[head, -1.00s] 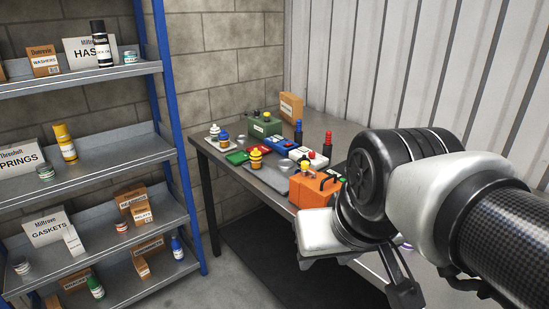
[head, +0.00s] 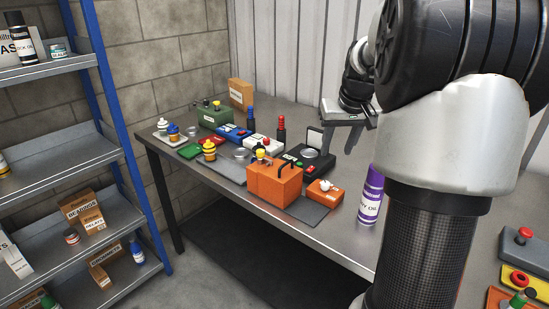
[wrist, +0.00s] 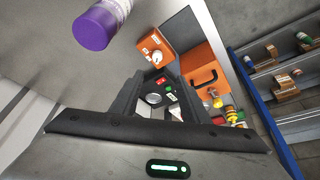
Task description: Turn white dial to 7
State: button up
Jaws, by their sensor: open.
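A white dial (head: 325,185) sits on a small orange box (head: 318,195) near the front edge of the metal table. In the wrist view the white dial (wrist: 156,56) and its orange box (wrist: 148,38) show above my gripper's jaws. Its pointer and markings are too small to read. My gripper (head: 345,118) is up over the back of the table, above and behind the dial, apart from it. In the wrist view my gripper (wrist: 157,102) is open and empty, and a black device shows between its jaws.
A purple bottle (head: 370,195) stands right of the dial. A larger orange case (head: 272,187) with a handle stands left of it, and a black device (head: 308,162) behind. Several coloured boxes and bottles crowd the table's left half. Shelves (head: 75,160) stand at the left.

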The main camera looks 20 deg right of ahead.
aim_at(325, 183)
jog(key=x, duration=0.6)
jog(key=b+x, duration=0.1)
jog(key=x, duration=0.4)
jog(key=d+x, duration=0.1)
jog(key=x, duration=0.5)
jog(key=shift+w+f, duration=0.2)
jog(key=shift+w, duration=0.1)
jog(key=shift+c, duration=0.3)
grip_shut()
jog(key=shift+m, duration=0.3)
jog(key=m, duration=0.1)
jog(key=m+h, duration=0.1)
jog(key=m, duration=0.1)
jog(key=m+h, duration=0.1)
jog(key=shift+w+a+r+g, duration=0.1)
jog(key=shift+w+a+g, duration=0.05)
jog(key=shift+a+g, duration=0.15)
jog(key=shift+m+g+h+p, duration=0.5)
jog(key=shift+m+g, duration=0.1)
jog(key=shift+m, duration=1.4)
